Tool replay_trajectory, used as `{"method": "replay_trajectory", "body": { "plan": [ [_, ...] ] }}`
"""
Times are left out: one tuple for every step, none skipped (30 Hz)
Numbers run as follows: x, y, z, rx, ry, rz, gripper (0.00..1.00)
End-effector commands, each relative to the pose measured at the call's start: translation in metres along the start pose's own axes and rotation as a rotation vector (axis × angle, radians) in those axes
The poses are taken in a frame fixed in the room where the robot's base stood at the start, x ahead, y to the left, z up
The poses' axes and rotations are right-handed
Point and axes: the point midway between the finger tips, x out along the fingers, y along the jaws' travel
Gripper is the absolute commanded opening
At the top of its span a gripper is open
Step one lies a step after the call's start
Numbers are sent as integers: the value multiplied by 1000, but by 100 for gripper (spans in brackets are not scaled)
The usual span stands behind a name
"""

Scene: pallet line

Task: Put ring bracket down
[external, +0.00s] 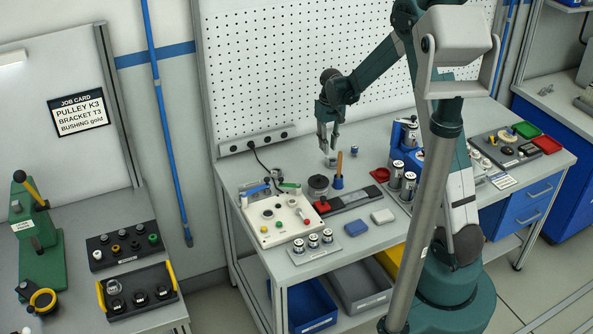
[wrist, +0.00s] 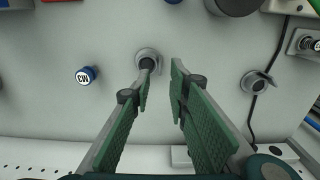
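My gripper (external: 328,146) hangs over the back part of the bench, pointing down. In the wrist view its two green-padded fingers (wrist: 161,70) are apart, with an open gap between them. A small grey metal bracket with a round ring (wrist: 148,59) is at the left fingertip, which covers part of it. Whether finger and ring touch is unclear. In the external view this bracket (external: 331,162) appears on the bench top just below the fingertips. A second, similar grey bracket (wrist: 257,82) lies to the right in the wrist view, beside a black cable.
A blue-capped part marked CW (wrist: 87,75) stands near the bracket; it also shows in the external view (external: 354,149). The pegboard (external: 290,75) rises behind.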

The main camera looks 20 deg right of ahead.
Motion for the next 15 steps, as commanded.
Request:
{"method": "replay_trajectory", "body": {
  "plan": [
    [-8, 0, 0, 0, 0, 0, 18],
    [-13, 0, 0, 0, 0, 0, 18],
    [-19, 0, 0, 0, 0, 0, 18],
    [-24, 0, 0, 0, 0, 0, 18],
    [-28, 0, 0, 0, 0, 0, 18],
    [-33, 0, 0, 0, 0, 0, 18],
    [-37, 0, 1, 0, 0, 0, 18],
    [-41, 0, 0, 0, 0, 0, 18],
    [-46, 0, 0, 0, 0, 0, 18],
    [-48, 0, 0, 0, 0, 0, 18],
    [-51, 0, 0, 0, 0, 0, 18],
    [-54, 0, 0, 0, 0, 0, 18],
    [-57, 0, 0, 0, 0, 0, 18],
    [-59, 0, 0, 0, 0, 0, 18],
    [-61, 0, 0, 0, 0, 0, 18]
  ]
}}
